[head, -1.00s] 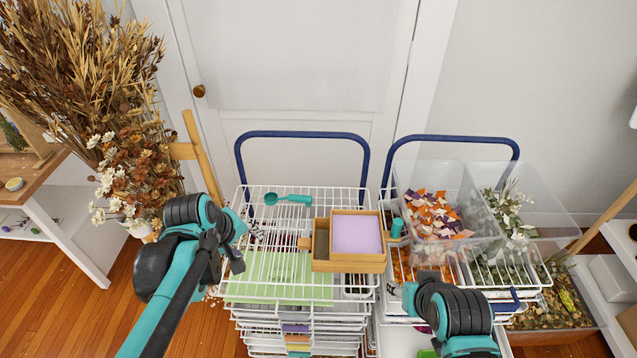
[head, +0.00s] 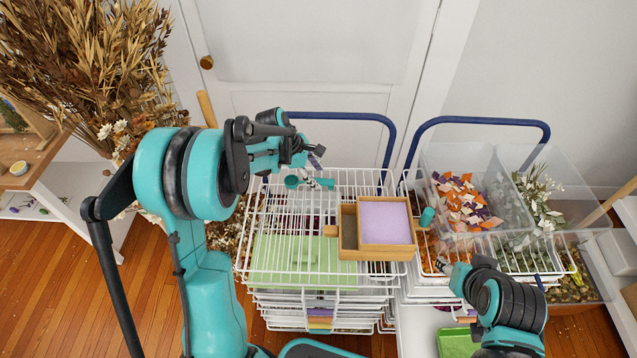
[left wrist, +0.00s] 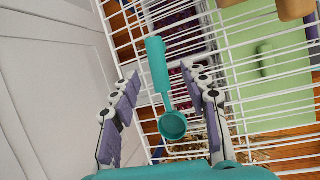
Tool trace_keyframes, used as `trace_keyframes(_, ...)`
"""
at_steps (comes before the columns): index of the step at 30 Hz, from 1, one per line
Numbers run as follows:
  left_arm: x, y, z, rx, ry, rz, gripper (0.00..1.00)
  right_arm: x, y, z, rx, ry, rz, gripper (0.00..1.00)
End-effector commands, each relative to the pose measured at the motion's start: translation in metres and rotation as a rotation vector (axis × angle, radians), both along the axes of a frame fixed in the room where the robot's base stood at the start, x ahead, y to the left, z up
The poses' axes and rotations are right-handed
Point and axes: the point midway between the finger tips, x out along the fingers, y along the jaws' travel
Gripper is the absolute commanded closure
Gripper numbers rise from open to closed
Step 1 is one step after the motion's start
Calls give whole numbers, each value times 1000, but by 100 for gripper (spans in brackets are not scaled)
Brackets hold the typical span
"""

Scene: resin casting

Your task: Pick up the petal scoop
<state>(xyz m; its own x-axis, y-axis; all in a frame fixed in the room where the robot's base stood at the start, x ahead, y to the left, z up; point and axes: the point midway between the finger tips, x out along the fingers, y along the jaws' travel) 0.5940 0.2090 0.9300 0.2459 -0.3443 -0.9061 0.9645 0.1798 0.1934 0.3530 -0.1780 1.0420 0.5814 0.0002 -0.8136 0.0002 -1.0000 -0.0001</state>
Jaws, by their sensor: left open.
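The petal scoop (head: 294,182), teal with a round bowl and a straight handle, lies on the white wire rack at the back left. In the left wrist view the scoop (left wrist: 159,67) shows whole, bowl toward the gripper. My left gripper (head: 316,157) is above and behind the scoop in the head view. In the left wrist view it is open, its two purple-padded fingers (left wrist: 162,76) appearing on either side of the scoop, with nothing held. My right gripper (head: 447,267) is low by the right cart; its finger gap is too small to judge.
A wooden box (head: 376,253) with a lilac insert sits right of the scoop on the wire rack (head: 262,228). A small teal object (head: 427,217) stands beside it. Clear bins (head: 515,209) hold petals and foliage at right. Blue cart handles (head: 392,139) rise behind.

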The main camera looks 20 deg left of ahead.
Motion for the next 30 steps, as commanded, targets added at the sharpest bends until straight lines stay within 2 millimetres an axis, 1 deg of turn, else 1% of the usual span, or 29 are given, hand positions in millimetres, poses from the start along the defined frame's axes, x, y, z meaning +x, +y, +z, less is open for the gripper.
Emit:
trace_keyframes(1,3,-3,-8,0,0,-2,55,0,0,-5,0,0,0,53)
trace_keyframes(3,7,-8,-19,1,0,-4,55,0,0,-11,0,0,0,53)
trace_keyframes(7,12,-14,-35,0,-1,-2,55,0,0,-18,0,0,0,53)
trace_keyframes(9,13,-16,-38,0,-1,-2,55,0,0,-18,0,0,0,53)
trace_keyframes(14,13,-16,-37,1,-2,-1,55,0,0,-17,0,0,0,53)
trace_keyframes(15,13,-16,-37,1,-2,-1,57,0,0,-17,0,0,0,53)
trace_keyframes(17,13,-16,-37,1,-2,-1,73,0,0,-17,0,0,0,53)
trace_keyframes(18,13,-16,-37,1,-2,-1,84,0,0,-17,0,0,0,53)
trace_keyframes(20,13,-16,-37,1,-2,-1,100,0,0,-17,0,0,0,53)
trace_keyframes(30,13,-16,-37,1,-1,-3,100,0,0,-17,0,0,0,53)
